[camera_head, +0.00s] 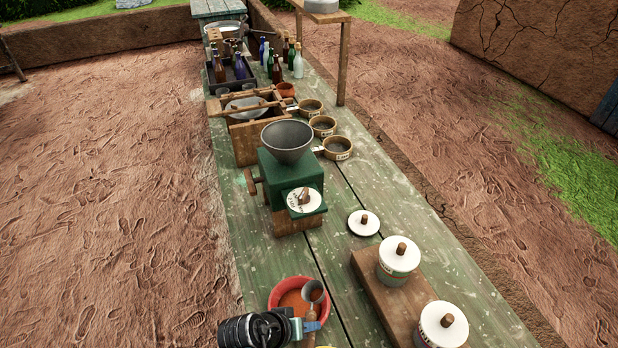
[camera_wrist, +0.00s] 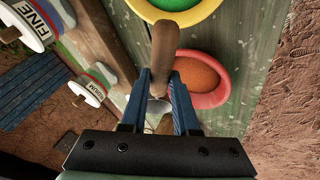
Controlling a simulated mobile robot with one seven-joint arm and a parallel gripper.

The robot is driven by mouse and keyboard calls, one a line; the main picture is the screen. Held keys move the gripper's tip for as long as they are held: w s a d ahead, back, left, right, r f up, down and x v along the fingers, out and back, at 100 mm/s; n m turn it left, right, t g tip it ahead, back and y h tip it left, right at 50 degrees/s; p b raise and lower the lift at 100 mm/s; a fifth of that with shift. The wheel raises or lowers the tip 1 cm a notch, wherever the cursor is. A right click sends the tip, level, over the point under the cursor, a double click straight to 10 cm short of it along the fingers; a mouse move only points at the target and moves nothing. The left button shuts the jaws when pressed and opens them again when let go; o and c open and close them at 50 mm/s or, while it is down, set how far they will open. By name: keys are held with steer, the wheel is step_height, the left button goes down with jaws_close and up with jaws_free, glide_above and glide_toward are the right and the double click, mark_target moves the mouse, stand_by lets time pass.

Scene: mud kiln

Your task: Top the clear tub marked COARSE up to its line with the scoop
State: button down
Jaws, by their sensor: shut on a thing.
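My gripper (camera_head: 311,327) is at the bottom of the head view, and its blue fingers (camera_wrist: 163,92) are shut on the scoop. The scoop has a brown wooden handle (camera_wrist: 164,48) and a grey metal bowl (camera_head: 314,291). The scoop bowl overlaps the right side of a red bowl (camera_head: 274,298) of orange-brown grit; I cannot tell whether they touch. The red bowl also shows in the wrist view (camera_wrist: 222,92). I cannot make out a tub marked COARSE or its line in either view.
A FINE tub (camera_wrist: 37,32) and a tub reading "DIUM" (camera_wrist: 91,88) have white lids. A loose white lid (camera_head: 356,229) lies beside the wooden block (camera_head: 368,266). A green grinder (camera_head: 270,180) stands farther back.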

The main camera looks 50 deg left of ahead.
steer(key=shift+w+d+r+g+y+p, duration=0.15)
steer(key=shift+r+g+y+p, duration=0.25)
steer(key=shift+r, duration=0.3)
steer(key=shift+w+d+r+m+g+y+p, duration=0.15)
steer(key=shift+r+m+g+y+p, duration=0.15)
steer(key=shift+g+y, duration=0.35)
steer(key=shift+w+d+r+m+g+y+p, duration=0.1)
steer(key=shift+d+r+m+g+y+p, duration=0.1)
steer(key=shift+r+g+y+p, duration=0.3)
steer(key=shift+f, duration=0.1)
steer(key=shift+w, duration=0.1)
